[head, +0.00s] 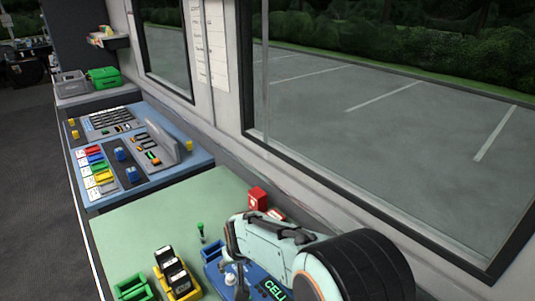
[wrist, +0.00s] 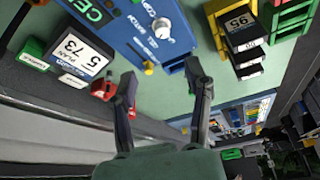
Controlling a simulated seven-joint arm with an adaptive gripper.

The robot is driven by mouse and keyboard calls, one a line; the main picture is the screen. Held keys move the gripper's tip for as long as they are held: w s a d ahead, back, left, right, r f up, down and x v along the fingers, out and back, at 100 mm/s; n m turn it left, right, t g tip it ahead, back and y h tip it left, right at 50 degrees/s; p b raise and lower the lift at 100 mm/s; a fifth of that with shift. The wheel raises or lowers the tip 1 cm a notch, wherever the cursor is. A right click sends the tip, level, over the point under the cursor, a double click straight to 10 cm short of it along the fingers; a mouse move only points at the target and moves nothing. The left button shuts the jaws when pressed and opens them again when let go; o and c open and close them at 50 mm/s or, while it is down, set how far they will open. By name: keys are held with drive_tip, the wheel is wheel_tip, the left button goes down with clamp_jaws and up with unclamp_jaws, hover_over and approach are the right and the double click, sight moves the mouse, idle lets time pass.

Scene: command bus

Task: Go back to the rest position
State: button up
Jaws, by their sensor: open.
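My gripper (wrist: 160,75) is open in the wrist view, with clear space between its two dark fingers. It holds nothing. Beyond the fingertips lies the blue panel (wrist: 127,32) marked CELL, with a white knob (wrist: 162,25) and a small yellow knob (wrist: 149,68). In the head view my pale teal arm reaches in from the lower right over the green worktop (head: 150,225). It hides part of the blue CELL panel (head: 271,288).
A yellow rack (head: 190,291) of black-topped blocks and a green tray (head: 130,288) stand left of the panel. A red box (head: 258,197) is near the window wall. A blue control console (head: 135,180) lies farther back. The worktop between is mostly clear.

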drive_tip(key=w+d+r+m+t, duration=0.1)
drive_tip(key=d+r+m+t, duration=0.15)
drive_tip(key=d+r, duration=0.75)
drive_tip(key=s+d+r+h, duration=0.1)
drive_tip(key=s+d+r, duration=0.45)
drive_tip(key=s, duration=0.25)
drive_tip(key=s+d+f+m+g, duration=0.1)
drive_tip(key=s+d+f+g, duration=0.1)
drive_tip(key=s, duration=0.8)
drive_tip(key=s+d+f+m+g, duration=0.1)
drive_tip(key=s+f+g, duration=0.3)
drive_tip(key=s, duration=0.7)
drive_tip(key=shift+d+f+g, duration=0.35)
drive_tip(key=shift+d+f, duration=0.2)
drive_tip(key=shift+f, duration=0.05)
